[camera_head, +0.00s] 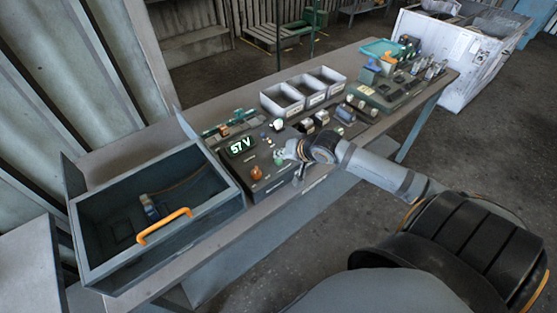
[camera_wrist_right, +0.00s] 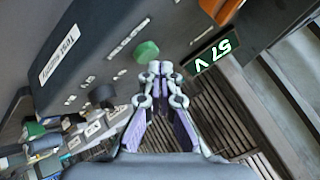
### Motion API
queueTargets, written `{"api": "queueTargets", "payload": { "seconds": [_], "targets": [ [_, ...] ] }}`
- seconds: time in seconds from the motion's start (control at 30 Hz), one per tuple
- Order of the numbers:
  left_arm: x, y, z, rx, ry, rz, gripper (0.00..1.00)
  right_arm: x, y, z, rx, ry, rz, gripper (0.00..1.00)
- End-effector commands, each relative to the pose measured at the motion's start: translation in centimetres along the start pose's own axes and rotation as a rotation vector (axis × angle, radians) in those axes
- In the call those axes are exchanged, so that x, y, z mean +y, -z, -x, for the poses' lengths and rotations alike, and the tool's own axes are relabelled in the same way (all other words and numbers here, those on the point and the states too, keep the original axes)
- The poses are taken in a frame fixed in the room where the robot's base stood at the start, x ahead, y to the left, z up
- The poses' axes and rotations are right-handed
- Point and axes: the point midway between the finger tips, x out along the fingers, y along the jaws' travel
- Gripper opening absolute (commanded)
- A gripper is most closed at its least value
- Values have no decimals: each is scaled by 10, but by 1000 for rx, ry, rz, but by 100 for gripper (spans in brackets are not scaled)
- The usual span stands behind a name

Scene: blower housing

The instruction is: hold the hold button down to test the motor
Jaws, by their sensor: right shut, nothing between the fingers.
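The dark control panel (camera_head: 262,180) stands on the bench, and its lit display (camera_head: 240,146) reads 57 V. The display also shows in the right wrist view (camera_wrist_right: 214,56). A round green button (camera_wrist_right: 146,51) sits on the panel face; the printed label near it is too small to read surely as the hold button's. My right gripper (camera_wrist_right: 158,68) is shut and empty, with its fingertips right beside the green button in the picture. I cannot tell whether they touch it. In the head view my right gripper (camera_head: 284,155) is over the panel. My left gripper is not in view.
An orange knob (camera_head: 256,173) is on the panel near the display. A black knob (camera_wrist_right: 102,95) is also on the panel. An open drawer box (camera_head: 80,236) with an orange handle stands at left. White bins (camera_head: 268,103) and small parts lie behind and right.

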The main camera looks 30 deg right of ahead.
Motion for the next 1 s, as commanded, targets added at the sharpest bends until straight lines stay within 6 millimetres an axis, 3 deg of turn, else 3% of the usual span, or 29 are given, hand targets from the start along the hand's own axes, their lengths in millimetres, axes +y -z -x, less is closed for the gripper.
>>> {"api": "queueTargets", "payload": {
  "seconds": [1.0],
  "targets": [
    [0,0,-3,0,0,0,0,5,-5,-7,-1,0,-1,0]
  ]
}}
